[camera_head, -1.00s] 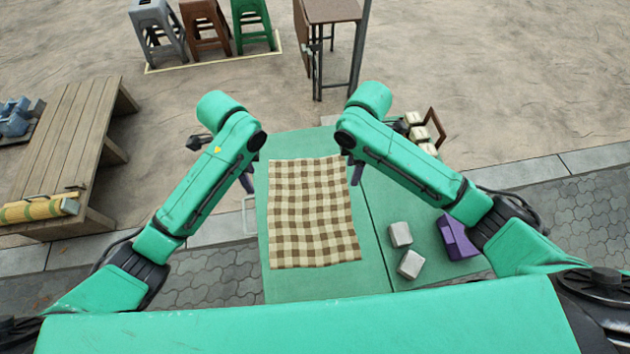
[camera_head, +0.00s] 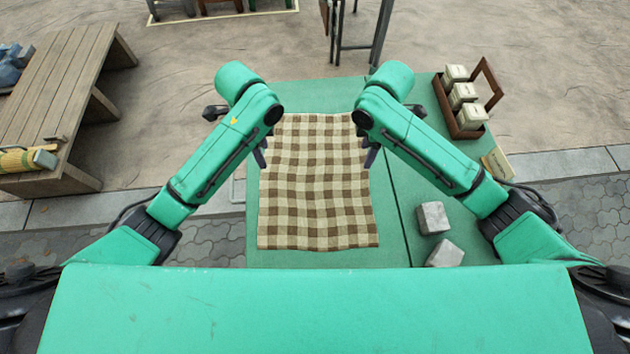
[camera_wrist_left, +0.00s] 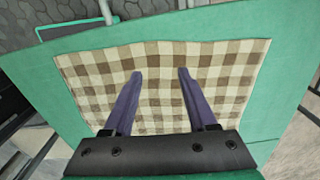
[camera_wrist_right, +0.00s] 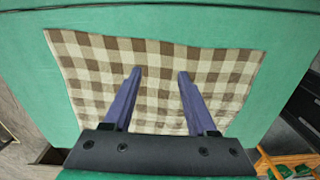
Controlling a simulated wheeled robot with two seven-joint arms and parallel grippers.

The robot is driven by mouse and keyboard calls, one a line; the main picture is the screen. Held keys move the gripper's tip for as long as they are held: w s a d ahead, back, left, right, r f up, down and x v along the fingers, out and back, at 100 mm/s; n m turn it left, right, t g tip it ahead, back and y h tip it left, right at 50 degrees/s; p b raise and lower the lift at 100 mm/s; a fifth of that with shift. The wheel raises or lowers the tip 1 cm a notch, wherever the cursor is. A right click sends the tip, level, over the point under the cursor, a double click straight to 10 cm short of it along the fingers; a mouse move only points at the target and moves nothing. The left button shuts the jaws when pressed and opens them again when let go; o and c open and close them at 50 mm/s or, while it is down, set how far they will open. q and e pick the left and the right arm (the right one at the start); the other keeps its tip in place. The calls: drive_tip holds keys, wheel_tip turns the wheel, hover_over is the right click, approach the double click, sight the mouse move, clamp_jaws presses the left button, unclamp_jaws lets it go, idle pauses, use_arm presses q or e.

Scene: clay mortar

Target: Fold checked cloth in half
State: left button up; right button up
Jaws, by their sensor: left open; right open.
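The brown and cream checked cloth (camera_head: 318,190) lies spread flat on the green table (camera_head: 400,225). It also fills the middle of the left wrist view (camera_wrist_left: 158,60) and the right wrist view (camera_wrist_right: 155,70). My left gripper (camera_head: 261,155) is over the cloth's left edge, with its fingers (camera_wrist_left: 160,73) apart and nothing between them. My right gripper (camera_head: 370,157) is by the cloth's right edge, its fingers (camera_wrist_right: 160,73) also apart and empty. Both grippers appear above the cloth, not holding it.
Two grey blocks, one nearer (camera_head: 445,254) and one farther (camera_head: 432,217), sit right of the cloth. A wooden carrier (camera_head: 460,120) with three pale containers and a small card (camera_head: 497,164) are at the right. A wooden bench (camera_head: 60,100) stands apart at left.

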sight(269, 173)
use_arm(q)
wheel_tip(269, 173, down, 8)
drive_tip(key=shift+s, duration=0.1)
use_arm(e)
wheel_tip(269, 173, down, 8)
use_arm(q)
drive_tip(key=shift+f, duration=0.1)
use_arm(e)
drive_tip(key=shift+s+f, duration=0.1)
use_arm(q)
clamp_jaws()
use_arm(e)
clamp_jaws()
